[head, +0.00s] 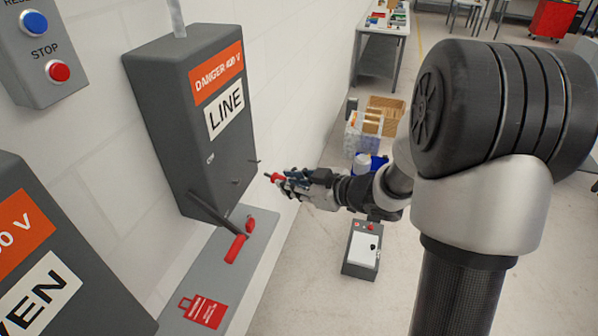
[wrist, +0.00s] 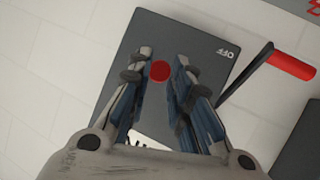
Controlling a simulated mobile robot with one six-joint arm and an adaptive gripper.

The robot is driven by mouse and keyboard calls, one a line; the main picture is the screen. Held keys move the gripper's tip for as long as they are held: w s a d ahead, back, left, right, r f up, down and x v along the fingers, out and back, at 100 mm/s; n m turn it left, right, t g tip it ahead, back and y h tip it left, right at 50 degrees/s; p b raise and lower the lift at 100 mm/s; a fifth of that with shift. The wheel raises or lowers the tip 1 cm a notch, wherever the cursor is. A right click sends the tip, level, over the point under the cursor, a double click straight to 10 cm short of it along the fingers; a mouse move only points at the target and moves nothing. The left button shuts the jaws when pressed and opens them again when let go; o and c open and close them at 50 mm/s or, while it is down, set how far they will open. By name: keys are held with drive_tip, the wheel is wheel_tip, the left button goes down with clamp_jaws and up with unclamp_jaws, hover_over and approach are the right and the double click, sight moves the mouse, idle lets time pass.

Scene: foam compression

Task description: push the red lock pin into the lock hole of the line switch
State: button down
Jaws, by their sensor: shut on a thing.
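The line switch (head: 185,150) is a dark grey box on the white wall, with an orange danger sign and a LINE label. Its lever (head: 212,212) points down and outward to a red grip (head: 235,248); the lever also shows at the right of the wrist view (wrist: 247,76). My gripper (head: 280,178) is shut on the red lock pin (head: 275,177), right of the box and apart from it. In the wrist view the pin's round red end (wrist: 160,71) shows between the fingers, in front of the grey box. I cannot make out the lock hole.
A grey ledge (head: 190,275) below the box carries a red padlock marking (head: 205,310) and a small red object (head: 249,224). Two small pegs stick out of the box. Another grey switch box (head: 60,265) is at lower left; a button box (head: 40,50) is above it.

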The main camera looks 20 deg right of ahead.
drive_tip(key=s+r+n+g+y+p, duration=0.1)
drive_tip(key=s+n+y+p, duration=0.15)
drive_tip(key=s, duration=0.25)
drive_tip(key=w+a+b, duration=0.2)
drive_tip(key=w+a, duration=0.2)
drive_tip(key=a, duration=0.1)
drive_tip(key=shift+g, duration=0.3)
drive_tip(key=shift+f+h, duration=0.1)
drive_tip(key=shift+h, duration=0.15)
drive_tip(key=shift+a, duration=0.1)
drive_tip(key=shift+w+a+p, duration=0.3)
drive_tip(key=shift+w+a, duration=0.65)
drive_tip(key=shift+a, duration=0.3)
idle(1.1)
drive_tip(key=c, duration=1.4)
unclamp_jaws()
drive_tip(key=shift+s+d, duration=0.1)
